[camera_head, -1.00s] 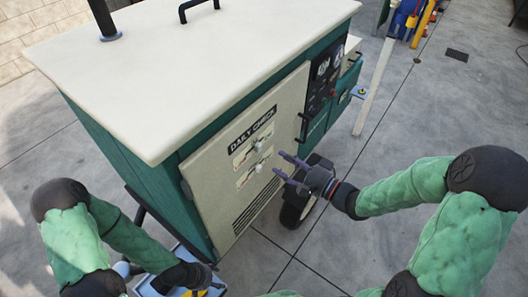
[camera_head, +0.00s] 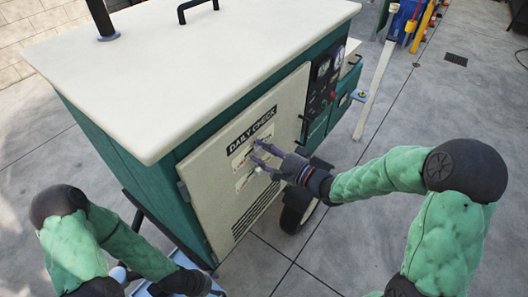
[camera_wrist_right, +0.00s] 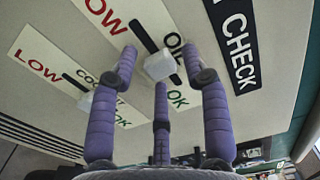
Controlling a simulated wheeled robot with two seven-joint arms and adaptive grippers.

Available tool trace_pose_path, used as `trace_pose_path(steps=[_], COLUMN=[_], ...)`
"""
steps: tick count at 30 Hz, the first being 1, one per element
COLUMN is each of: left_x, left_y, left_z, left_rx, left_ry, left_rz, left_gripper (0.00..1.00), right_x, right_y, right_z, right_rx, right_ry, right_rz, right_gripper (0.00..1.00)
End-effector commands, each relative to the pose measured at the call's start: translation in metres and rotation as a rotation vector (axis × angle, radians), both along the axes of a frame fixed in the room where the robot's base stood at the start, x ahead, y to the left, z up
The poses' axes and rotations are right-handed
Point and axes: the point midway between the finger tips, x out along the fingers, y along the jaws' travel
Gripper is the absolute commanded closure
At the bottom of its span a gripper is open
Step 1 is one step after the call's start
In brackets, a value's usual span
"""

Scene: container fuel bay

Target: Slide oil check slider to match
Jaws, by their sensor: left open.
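The cream daily check panel (camera_head: 215,200) on the generator's front carries two label strips with white slider knobs. In the right wrist view, the upper LOW-to-OK strip (camera_wrist_right: 118,28) has a knob (camera_wrist_right: 160,65) with dark slot visible on its LOW side. The lower coolant strip (camera_wrist_right: 40,62) has its own knob (camera_wrist_right: 97,101), partly behind a finger. My right gripper (camera_head: 258,154) is at the panel; in its wrist view (camera_wrist_right: 160,70) its purple fingers stand open around the upper knob. Contact cannot be told. My left gripper (camera_head: 208,286) is open, low at the bottom edge, away from the panel.
The generator's pale top (camera_head: 180,65) overhangs the panel. A black door handle (camera_head: 304,130) and dark gauge panel (camera_head: 323,80) lie right of it, a wheel (camera_head: 294,215) below. A blue-edged tray (camera_head: 148,290) is by my left gripper.

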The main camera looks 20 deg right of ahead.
Motion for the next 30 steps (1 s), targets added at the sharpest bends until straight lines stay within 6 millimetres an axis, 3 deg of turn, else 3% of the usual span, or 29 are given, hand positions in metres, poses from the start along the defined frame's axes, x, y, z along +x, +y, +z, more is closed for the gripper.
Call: trace_pose_path(steps=[1, 4, 11, 19, 29, 30], left_x=[0.0, 0.0, 0.0, 0.0, 0.0, 0.0], left_y=[0.0, 0.0, 0.0, 0.0, 0.0, 0.0], left_z=[0.0, 0.0, 0.003, 0.02, 0.019, 0.019], left_rx=[0.0, 0.0, 0.0, 0.0, 0.0, 0.0], left_ry=[0.0, 0.0, 0.0, 0.0, 0.0, 0.0], left_rz=[0.0, 0.0, 0.0, 0.0, 0.0, 0.0], left_gripper=[0.42, 0.42, 0.42, 0.42, 0.42, 0.42], right_x=[0.0, 0.0, 0.003, 0.022, 0.024, 0.025], right_y=[0.0, 0.0, -0.004, -0.029, -0.032, -0.032], right_z=[0.0, 0.0, 0.0, 0.001, -0.001, -0.001], right_rx=[0.0, 0.0, -0.001, -0.001, -0.001, -0.001], right_ry=[0.0, 0.0, 0.002, 0.002, 0.001, 0.001], right_rz=[0.0, 0.0, -0.001, -0.001, -0.004, -0.004], right_gripper=[0.74, 1.0, 1.0, 1.0, 1.0, 0.63])
